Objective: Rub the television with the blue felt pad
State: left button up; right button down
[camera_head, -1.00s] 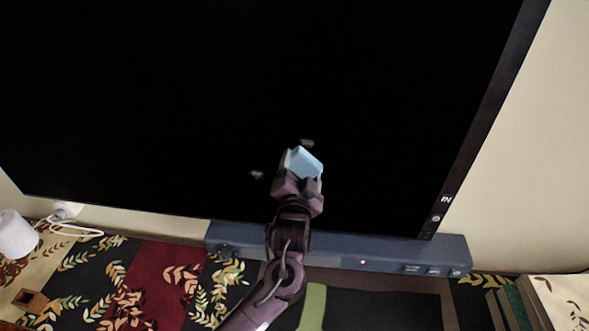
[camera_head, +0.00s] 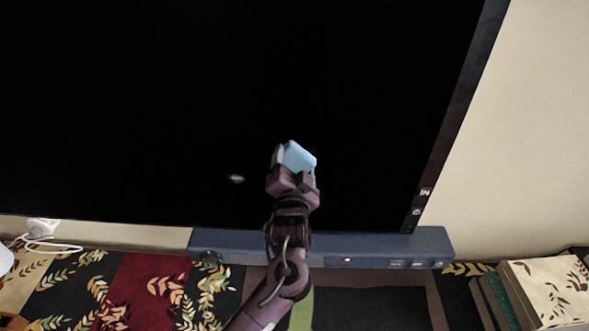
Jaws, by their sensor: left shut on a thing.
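The television (camera_head: 150,110) is a large black screen filling most of the view. My left gripper (camera_head: 294,172) is shut on the light blue felt pad (camera_head: 299,156) and holds it in front of the lower part of the screen. I cannot tell whether the pad touches the glass. A small pale smudge (camera_head: 236,179) shows on the screen to the left of the gripper. The screen just behind the pad is hidden. My right gripper is not in view.
A blue soundbar (camera_head: 390,250) lies below the screen, partly behind my left arm. A white cable (camera_head: 50,244) runs at the lower left. Several books (camera_head: 545,290) stand at the lower right. Leaf-patterned cloth (camera_head: 150,290) covers the lower left.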

aim_at(251, 147)
pick_arm(q)
jog(key=shift+w+a, duration=0.15)
jog(key=shift+a, duration=4.25)
jog(key=shift+w+a, duration=0.15)
jog(key=shift+a, duration=4.25)
jog(key=shift+d+r, duration=0.2)
jog(key=shift+r, duration=1.05)
jog(key=shift+s+d+f, duration=0.1)
jog(key=shift+d, duration=1.65)
jog(key=shift+s+d+f, duration=0.1)
jog(key=shift+d, duration=1.65)
jog(key=shift+s+d+r, duration=0.1)
jog(key=shift+d, duration=5.15)
jog(key=shift+s+a, duration=0.1)
jog(key=shift+s, duration=0.2)
jog(key=shift+s+a, duration=0.15)
jog(key=shift+s, duration=2.6)
jog(key=shift+s, duration=0.1)
